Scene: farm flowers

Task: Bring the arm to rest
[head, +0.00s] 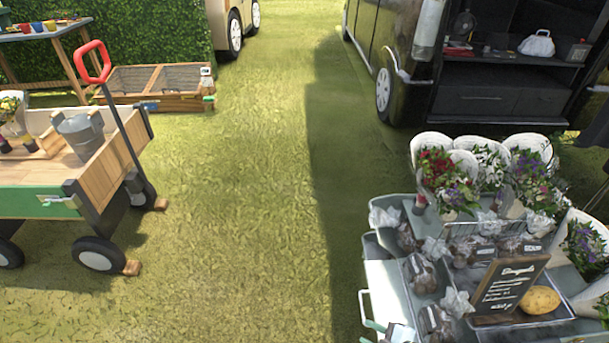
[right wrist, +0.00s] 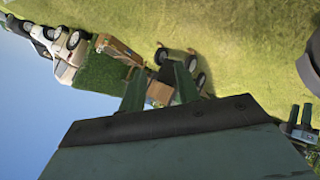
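My right gripper (head: 388,330) shows only in part at the bottom edge of the head view, beside the left side of the flower stall. In the right wrist view its two dark green fingers (right wrist: 160,84) stand apart with nothing held between them. A small pair of dark green fingers at the right edge of the right wrist view looks like my left gripper (right wrist: 300,118); they appear apart and empty. My left gripper does not show in the head view.
A grey stall (head: 377,255) with flower buckets, wrapped goods, a chalkboard (head: 508,287) and a potato-like item (head: 540,300) stands at right. A wooden wagon (head: 95,180) with a bucket (head: 80,135) stands at left. A dark van (head: 400,50) is behind the stall. Open grass lies between.

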